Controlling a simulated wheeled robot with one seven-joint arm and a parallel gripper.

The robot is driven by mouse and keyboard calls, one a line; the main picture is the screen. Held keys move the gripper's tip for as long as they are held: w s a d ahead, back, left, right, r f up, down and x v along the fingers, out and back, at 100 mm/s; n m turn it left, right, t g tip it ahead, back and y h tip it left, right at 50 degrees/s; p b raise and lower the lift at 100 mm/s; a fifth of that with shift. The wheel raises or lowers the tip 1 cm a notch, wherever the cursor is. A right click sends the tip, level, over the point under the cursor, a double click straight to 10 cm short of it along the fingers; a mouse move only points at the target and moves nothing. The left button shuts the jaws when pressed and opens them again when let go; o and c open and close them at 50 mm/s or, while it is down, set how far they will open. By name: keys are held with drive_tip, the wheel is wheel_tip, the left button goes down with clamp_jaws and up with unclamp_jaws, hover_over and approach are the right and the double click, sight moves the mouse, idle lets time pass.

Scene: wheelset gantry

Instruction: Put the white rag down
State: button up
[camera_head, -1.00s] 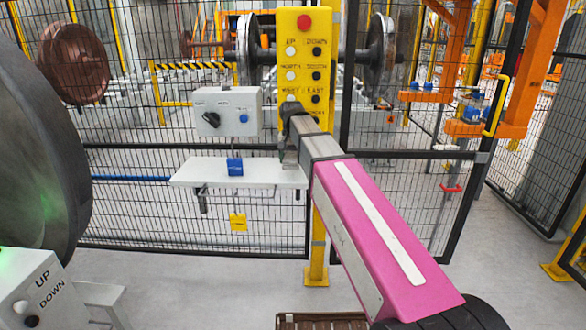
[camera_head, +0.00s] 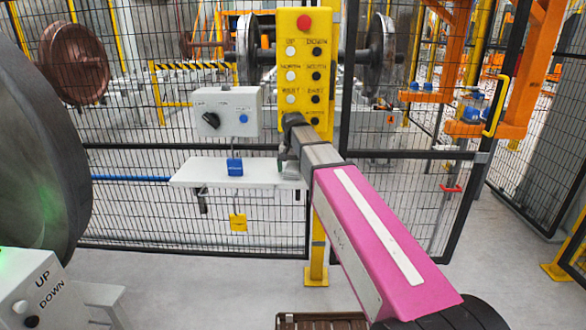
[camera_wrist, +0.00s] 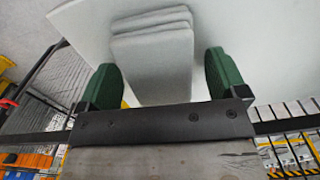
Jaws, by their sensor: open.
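In the wrist view the white rag (camera_wrist: 152,50) is a folded stack of several layers against the white shelf (camera_wrist: 262,40). My gripper (camera_wrist: 161,72) has its green fingers spread, one on each side of the rag. A gap shows beside the left finger, and the right finger stands clear of the rag's edge. In the head view my gripper (camera_head: 288,165) is at the right end of the white shelf (camera_head: 225,174), pointing down. The rag is hidden there behind my arm.
A yellow button panel (camera_head: 305,75) stands right behind my wrist. Black mesh fence (camera_head: 130,215) runs behind. A large dark wheel (camera_head: 40,150) fills the left edge.

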sight(292, 165)
drive_tip(key=shift+f, duration=0.25)
wheel_tip(292, 165, up, 11)
drive_tip(key=shift+w+a+f, duration=0.1)
drive_tip(key=shift+w+a, duration=0.05)
idle(0.5)
